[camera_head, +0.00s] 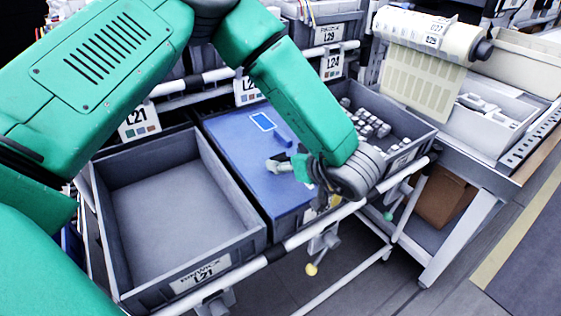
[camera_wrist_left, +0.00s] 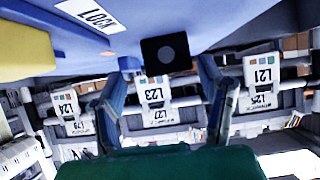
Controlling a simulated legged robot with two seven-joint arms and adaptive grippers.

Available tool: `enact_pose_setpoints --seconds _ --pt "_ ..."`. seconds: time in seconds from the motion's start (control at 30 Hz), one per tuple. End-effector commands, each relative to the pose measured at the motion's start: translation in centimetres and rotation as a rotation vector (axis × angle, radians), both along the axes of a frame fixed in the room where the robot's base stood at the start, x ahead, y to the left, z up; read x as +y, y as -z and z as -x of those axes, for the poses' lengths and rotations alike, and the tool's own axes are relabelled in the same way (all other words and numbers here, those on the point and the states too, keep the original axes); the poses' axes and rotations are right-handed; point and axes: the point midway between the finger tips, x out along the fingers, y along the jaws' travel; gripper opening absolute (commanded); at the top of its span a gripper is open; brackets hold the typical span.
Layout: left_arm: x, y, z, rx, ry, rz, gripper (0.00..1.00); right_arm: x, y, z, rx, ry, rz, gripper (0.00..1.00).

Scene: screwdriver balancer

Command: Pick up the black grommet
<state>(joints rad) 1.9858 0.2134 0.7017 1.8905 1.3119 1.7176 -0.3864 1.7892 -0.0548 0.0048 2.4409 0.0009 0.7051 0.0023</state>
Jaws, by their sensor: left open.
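The black grommet (camera_wrist_left: 165,54) shows in the left wrist view as a dark square block with a round grey centre. It is against the blue surface (camera_wrist_left: 215,22), between and just beyond my fingertips. My left gripper (camera_wrist_left: 166,72) is open, with one finger on each side of the picture and nothing between them. In the head view my left gripper (camera_head: 285,163) is over the blue panel (camera_head: 232,137), partly hidden by my own wrist. I cannot make out the grommet there. My right gripper is not in view.
An empty grey bin (camera_head: 170,215) stands left of the blue panel. A bin with several small grey parts (camera_head: 372,126) stands to the right. A white rail (camera_head: 330,216) runs along the front.

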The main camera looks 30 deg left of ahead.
Motion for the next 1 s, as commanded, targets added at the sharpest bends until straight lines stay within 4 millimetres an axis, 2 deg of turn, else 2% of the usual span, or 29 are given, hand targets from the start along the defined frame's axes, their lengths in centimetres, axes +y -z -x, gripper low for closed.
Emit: enact_pose_setpoints --seconds 0.1,0.2,0.47,0.5,0.57,0.6,0.63,1.0 --pt "1.8 1.1 -0.4 0.002 -0.004 0.004 0.62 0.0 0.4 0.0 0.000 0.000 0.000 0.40" --pt "2.6 1.6 -0.7 0.002 -0.001 0.003 0.62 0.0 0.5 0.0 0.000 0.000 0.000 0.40" --pt "2.8 1.6 -0.9 0.002 0.000 0.002 0.62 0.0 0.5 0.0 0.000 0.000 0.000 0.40" --pt "2.8 1.6 -0.9 0.002 0.000 0.002 0.55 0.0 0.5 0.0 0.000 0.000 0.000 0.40" --pt "2.8 1.7 -0.9 0.002 0.000 0.001 0.34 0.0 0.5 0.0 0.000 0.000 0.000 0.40" --pt "2.8 1.7 -0.9 0.002 0.000 0.001 0.20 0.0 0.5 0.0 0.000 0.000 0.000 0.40" --pt "2.8 1.7 -0.9 0.002 0.000 0.001 0.16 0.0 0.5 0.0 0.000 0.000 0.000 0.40" --pt "2.8 1.2 -0.9 0.001 0.000 0.002 0.16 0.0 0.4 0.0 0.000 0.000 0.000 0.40"
